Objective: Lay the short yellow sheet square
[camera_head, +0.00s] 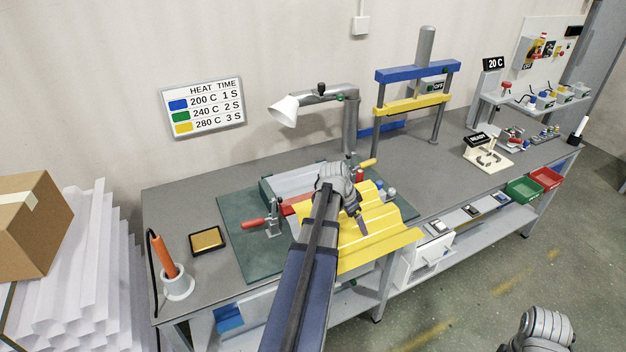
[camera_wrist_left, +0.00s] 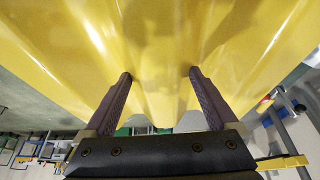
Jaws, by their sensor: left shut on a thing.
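The short yellow sheet (camera_head: 378,238) is corrugated and lies over the front right part of the dark green mat (camera_head: 245,240) in the head view. Its near right edge sticks out past the bench front, and it sits at an angle to the mat. My left gripper (camera_head: 361,226) is shut on the yellow sheet; my own arm hides part of the sheet's left side. In the left wrist view the sheet (camera_wrist_left: 150,30) fills the top, with the two fingers (camera_wrist_left: 160,76) against it. My right wrist shows at the bottom right of the head view, its fingers out of view.
A clamp with red handles (camera_head: 258,222) stands on the mat beside the sheet. A lamp (camera_head: 287,112) reaches over from behind. A soldering-type tool in a holder (camera_head: 178,284) and a yellow pad (camera_head: 208,240) are at the left. A blue-and-yellow press (camera_head: 417,104) stands behind right.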

